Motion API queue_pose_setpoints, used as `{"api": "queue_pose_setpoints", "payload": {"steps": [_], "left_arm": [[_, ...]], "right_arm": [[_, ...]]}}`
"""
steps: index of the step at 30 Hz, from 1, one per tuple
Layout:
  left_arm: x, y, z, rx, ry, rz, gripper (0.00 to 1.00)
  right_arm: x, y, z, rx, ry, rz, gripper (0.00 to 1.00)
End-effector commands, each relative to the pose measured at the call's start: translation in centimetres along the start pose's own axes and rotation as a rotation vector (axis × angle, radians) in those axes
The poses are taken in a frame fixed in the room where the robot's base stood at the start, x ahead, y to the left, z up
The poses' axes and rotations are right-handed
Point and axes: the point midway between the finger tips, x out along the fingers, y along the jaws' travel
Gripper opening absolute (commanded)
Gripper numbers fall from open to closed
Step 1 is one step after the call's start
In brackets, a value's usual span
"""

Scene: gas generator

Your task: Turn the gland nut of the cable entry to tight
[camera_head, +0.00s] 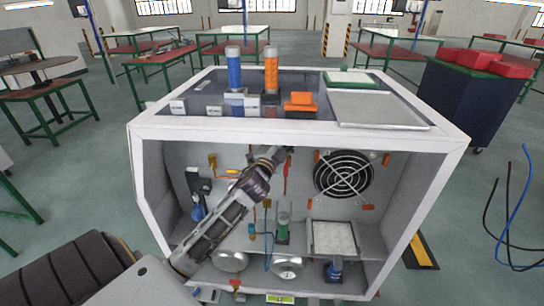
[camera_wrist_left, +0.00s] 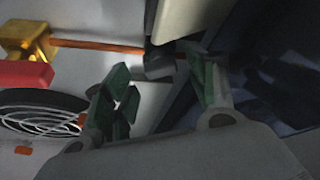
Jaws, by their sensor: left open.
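My left arm reaches into the white open-fronted generator housing (camera_head: 150,135). My left gripper (camera_head: 283,152) is at the upper back of the interior, just under the top frame. In the left wrist view the gripper's (camera_wrist_left: 160,78) two green-padded fingers are spread apart. A dark block-like part (camera_wrist_left: 163,62) lies between and just beyond the fingertips; it may be the gland nut, but shadow hides its shape. I cannot tell whether the fingers touch it. An orange rod or cable (camera_wrist_left: 100,46) runs from a brass fitting (camera_wrist_left: 25,40) to this part. My right gripper is not in view.
A round black fan grille (camera_head: 343,175) is on the back wall right of the gripper; it also shows in the left wrist view (camera_wrist_left: 40,118). Valves, a green-based cylinder (camera_head: 283,228) and metal domes sit lower inside. Blue (camera_head: 234,70) and orange (camera_head: 271,70) cylinders stand on top.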

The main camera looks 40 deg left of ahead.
Motion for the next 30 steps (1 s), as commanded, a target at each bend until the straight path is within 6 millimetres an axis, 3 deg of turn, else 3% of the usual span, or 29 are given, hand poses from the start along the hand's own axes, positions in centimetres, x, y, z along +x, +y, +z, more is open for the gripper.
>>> {"api": "queue_pose_setpoints", "payload": {"steps": [30], "left_arm": [[-8.1,0.1,0.0,-0.001,-0.001,0.001,0.57]], "right_arm": [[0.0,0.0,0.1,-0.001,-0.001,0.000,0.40]]}}
